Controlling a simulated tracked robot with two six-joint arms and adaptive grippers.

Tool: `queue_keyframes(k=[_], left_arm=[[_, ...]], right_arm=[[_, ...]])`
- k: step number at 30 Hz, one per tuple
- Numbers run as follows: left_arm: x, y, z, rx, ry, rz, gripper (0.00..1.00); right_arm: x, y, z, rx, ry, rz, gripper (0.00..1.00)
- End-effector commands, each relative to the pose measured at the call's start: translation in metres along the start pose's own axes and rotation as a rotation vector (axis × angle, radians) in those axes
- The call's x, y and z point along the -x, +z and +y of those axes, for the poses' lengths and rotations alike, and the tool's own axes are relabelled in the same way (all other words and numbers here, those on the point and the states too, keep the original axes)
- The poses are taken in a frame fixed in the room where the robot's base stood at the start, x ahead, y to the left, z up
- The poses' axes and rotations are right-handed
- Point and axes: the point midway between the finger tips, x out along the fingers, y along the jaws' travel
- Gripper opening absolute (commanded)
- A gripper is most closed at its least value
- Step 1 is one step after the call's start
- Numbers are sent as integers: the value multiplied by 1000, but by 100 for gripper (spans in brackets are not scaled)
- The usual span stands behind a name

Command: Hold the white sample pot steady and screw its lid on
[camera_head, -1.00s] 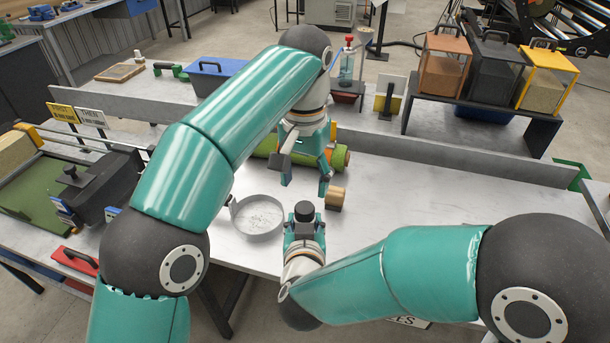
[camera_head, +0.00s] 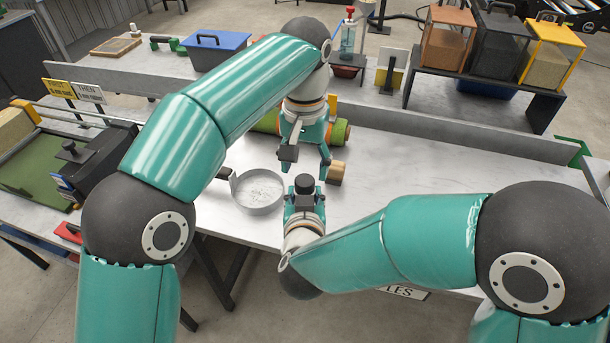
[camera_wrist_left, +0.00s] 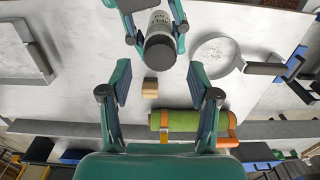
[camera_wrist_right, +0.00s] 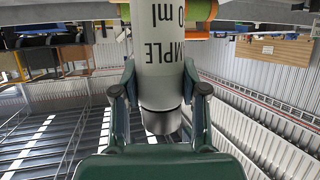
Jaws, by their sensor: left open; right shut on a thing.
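The white sample pot (camera_wrist_right: 160,68) stands upright in my right gripper (camera_wrist_right: 160,95), whose fingers are shut on its sides. Its dark round lid (camera_head: 304,184) sits on its top end. I cannot tell how tightly the lid is screwed. In the left wrist view the lid (camera_wrist_left: 160,52) faces the camera, with the white lettered body (camera_wrist_left: 160,22) behind it. My left gripper (camera_head: 307,163) is open and empty, pointing down just above and behind the lid. In its wrist view the lid lies beyond the fingertips, not between them.
A low grey rail (camera_head: 450,150) crosses the bench.

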Motion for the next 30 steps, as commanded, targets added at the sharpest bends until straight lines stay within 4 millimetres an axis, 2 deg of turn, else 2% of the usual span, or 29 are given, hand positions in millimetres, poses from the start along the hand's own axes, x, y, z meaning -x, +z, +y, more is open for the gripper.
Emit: queue_keyframes(k=[4,9,20,23,30], left_arm=[[-21,1,-1,1,-1,-2,61],[-37,0,-1,1,-1,-1,61],[-41,0,0,1,0,1,61],[-41,0,0,1,0,1,48],[-41,0,0,1,0,1,8]], right_arm=[[0,0,0,0,0,1,0],[0,0,0,0,0,1,0],[0,0,0,0,0,1,0],[0,0,0,0,0,1,0],[0,0,0,0,0,1,0]])
